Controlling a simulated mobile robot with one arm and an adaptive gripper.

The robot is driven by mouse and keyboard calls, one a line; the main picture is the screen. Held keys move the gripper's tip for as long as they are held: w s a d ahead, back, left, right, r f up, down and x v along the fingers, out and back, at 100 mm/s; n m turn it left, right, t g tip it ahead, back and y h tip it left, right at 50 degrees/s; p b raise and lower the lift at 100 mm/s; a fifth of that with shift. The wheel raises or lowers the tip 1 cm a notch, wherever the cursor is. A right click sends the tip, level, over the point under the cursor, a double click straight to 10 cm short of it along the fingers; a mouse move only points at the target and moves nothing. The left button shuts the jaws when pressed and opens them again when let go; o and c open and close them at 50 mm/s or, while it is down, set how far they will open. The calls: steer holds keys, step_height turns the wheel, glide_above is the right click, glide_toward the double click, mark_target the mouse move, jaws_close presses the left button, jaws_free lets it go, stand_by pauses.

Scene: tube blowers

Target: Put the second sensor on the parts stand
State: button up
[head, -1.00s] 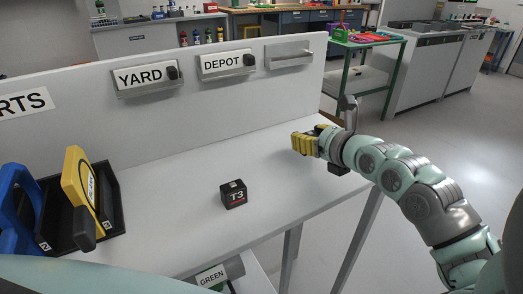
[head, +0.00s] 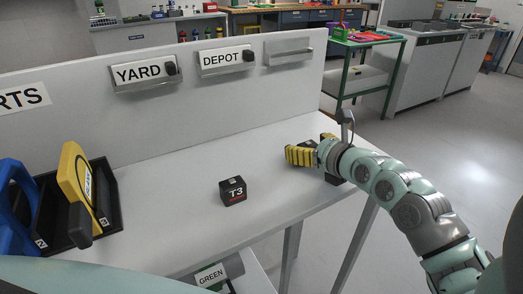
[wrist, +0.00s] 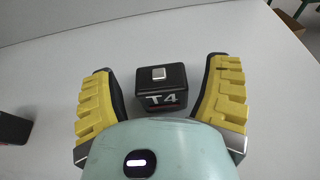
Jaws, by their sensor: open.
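A black cube sensor marked T4 (wrist: 164,96) sits on the table in the wrist view, with a small silver square on top. My gripper (wrist: 158,68) is open, its yellow-padded fingers on both sides of T4, with a gap visible on each side. In the head view my gripper (head: 308,150) is low at the table's right end and largely hides T4. A second black cube, T3 (head: 233,191), stands alone mid-table. A black stand (head: 118,207) is at the left, holding blue and yellow handled items, near a partly cut-off label ending in "RTS" (head: 24,98).
A dark object (wrist: 12,128) shows at the wrist view's left edge. The table (head: 175,170) is clear between the stand and T3.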

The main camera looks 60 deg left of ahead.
steer(key=shift+r, duration=0.15)
steer(key=shift+d, duration=0.2)
steer(key=v, duration=1)
steer(key=shift+w+p, duration=0.15)
steer(key=shift+p, duration=0.15)
steer(key=shift+v, duration=0.9)
